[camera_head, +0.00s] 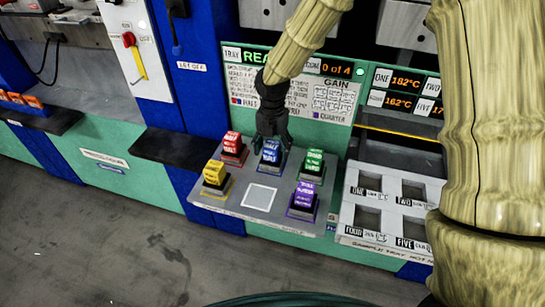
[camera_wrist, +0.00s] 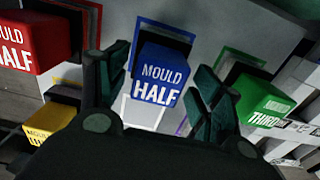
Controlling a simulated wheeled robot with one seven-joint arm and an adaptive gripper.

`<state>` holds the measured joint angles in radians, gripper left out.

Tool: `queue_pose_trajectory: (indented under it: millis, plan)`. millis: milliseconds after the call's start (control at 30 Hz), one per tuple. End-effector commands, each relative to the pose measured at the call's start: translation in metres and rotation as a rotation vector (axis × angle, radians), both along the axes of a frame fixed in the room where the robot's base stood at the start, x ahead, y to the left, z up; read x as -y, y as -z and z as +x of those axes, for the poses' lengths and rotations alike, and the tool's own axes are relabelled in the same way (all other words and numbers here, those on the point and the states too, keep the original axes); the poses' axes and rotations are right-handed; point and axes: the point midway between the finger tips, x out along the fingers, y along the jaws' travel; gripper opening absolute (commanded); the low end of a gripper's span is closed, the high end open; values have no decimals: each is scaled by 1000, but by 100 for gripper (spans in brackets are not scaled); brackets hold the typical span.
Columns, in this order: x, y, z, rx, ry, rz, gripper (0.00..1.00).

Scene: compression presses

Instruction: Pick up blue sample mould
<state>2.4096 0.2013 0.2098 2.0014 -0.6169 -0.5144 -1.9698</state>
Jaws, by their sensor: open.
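The blue sample mould (camera_head: 271,153) stands on the grey shelf, in the back row between the red and green moulds. In the wrist view the blue mould (camera_wrist: 162,77) is labelled "MOULD HALF" and sits between my two fingers. My gripper (camera_head: 271,135) is right above the blue mould in the head view, pointing down. In the wrist view my gripper (camera_wrist: 158,95) is open, with a finger on each side of the blue mould and visible gaps. I cannot tell how far down the fingers reach beside it.
A red mould (camera_head: 233,145), a green mould (camera_head: 313,163), a yellow mould (camera_head: 214,174) and a purple mould (camera_head: 304,195) surround it closely. An empty white-outlined square (camera_head: 259,196) lies in front. A tray with numbered slots (camera_head: 389,190) stands right, below the press displays.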

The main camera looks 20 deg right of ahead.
Motion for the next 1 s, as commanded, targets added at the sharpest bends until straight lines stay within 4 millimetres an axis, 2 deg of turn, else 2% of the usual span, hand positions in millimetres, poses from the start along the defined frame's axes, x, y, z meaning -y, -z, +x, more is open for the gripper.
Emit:
queue_pose_trajectory:
  millis: [100,367,467,733,767,1000]
  plan:
    - [1,8,0,-2,1,-1,66]
    - [0,10,0,0,0,0,66]
    - [0,10,0,-1,0,1,52]
    - [0,10,0,0,0,0,2]
    - [0,10,0,-1,0,1,0]
    - [0,9,1,1,0,0,0]
